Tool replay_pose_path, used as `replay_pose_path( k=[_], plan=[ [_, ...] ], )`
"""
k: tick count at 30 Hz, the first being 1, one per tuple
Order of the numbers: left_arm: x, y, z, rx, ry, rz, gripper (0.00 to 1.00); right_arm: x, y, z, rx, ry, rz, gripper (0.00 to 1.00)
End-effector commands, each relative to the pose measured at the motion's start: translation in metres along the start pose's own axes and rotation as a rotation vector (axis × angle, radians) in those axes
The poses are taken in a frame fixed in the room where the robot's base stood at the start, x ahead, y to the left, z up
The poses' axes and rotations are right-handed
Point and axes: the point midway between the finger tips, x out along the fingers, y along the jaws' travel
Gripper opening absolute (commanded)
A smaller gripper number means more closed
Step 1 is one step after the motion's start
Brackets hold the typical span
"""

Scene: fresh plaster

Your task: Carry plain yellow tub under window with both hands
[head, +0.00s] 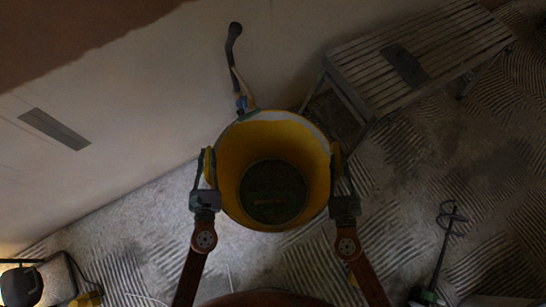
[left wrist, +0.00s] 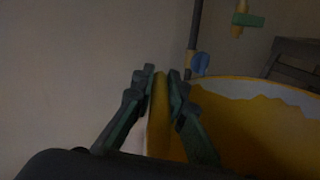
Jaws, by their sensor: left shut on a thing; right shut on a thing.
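The yellow tub (head: 232,150) is in the middle of the head view, seen from above into its opening. Its inside is yellow with a pale, ragged band near the rim, and its bottom is dark. My left gripper (head: 208,168) is shut on the left side of the tub's rim. In the left wrist view its fingers (left wrist: 160,90) pinch the yellow rim (left wrist: 159,115) from both sides. My right gripper (head: 338,168) is shut on the right side of the rim. I cannot tell how far the tub is off the floor. No window shows.
A slatted bench (head: 430,45) stands at the upper right with a flat dark tool on it. A dark-handled hose or tool (head: 233,60) is against the wall just beyond the tub. A mixer (head: 440,250) is at the lower right. A dark item (head: 22,285) is at the lower left.

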Motion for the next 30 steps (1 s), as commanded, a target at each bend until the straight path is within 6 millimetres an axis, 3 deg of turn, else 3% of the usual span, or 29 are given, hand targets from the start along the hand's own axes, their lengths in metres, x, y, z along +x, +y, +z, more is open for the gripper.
replay_pose_path(
  k=[30],
  plan=[
    [0.0006, -0.0005, 0.0045, -0.001, -0.007, -0.001, 0.0, 0.0006, 0.0004, 0.0048, -0.002, -0.008, 0.002, 0.0]
  ],
)
